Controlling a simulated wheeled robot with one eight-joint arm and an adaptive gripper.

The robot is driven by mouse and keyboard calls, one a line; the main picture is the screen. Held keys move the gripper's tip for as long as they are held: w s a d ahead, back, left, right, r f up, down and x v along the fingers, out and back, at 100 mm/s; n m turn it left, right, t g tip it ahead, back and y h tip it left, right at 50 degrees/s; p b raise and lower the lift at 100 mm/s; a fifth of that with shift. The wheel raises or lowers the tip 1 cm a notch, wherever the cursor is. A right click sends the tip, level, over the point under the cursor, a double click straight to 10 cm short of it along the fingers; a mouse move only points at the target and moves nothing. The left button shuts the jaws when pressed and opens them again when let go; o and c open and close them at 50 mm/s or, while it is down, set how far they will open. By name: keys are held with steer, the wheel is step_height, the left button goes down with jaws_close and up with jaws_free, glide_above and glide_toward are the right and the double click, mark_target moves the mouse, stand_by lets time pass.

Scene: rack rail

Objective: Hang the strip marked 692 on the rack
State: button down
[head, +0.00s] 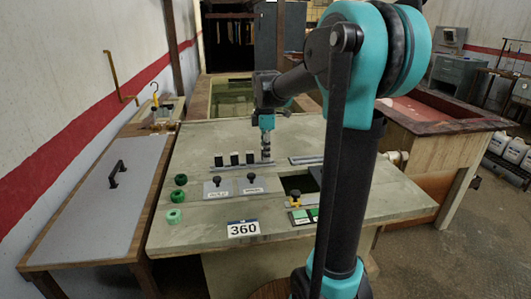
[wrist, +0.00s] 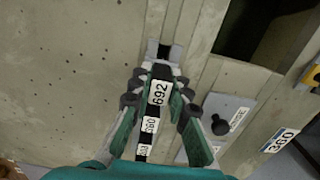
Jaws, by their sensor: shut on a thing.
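My gripper (head: 266,153) points down at the right end of a row of dark strips with white tags (head: 234,159) on the table. In the wrist view, my gripper (wrist: 160,98) is shut on the strip marked 692 (wrist: 159,91), whose white tag faces the camera between the fingers. Two more tagged strips (wrist: 150,125) line up behind it, partly covered by my gripper. A grey rail end with a dark slot (wrist: 165,52) shows just beyond the fingertips. I cannot tell whether the held strip touches the rail.
A second grey rail (head: 306,160) lies to the right, near a dark opening (head: 297,184). A 360 sign (head: 243,229) is on the front edge. My arm hides part of the table's right side.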

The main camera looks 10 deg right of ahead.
steer(key=shift+f, duration=0.5)
steer(key=c, duration=1.4)
jaws_free()
steer(key=shift+o, duration=0.2)
steer(key=shift+r, duration=0.1)
steer(key=shift+r, duration=3.4)
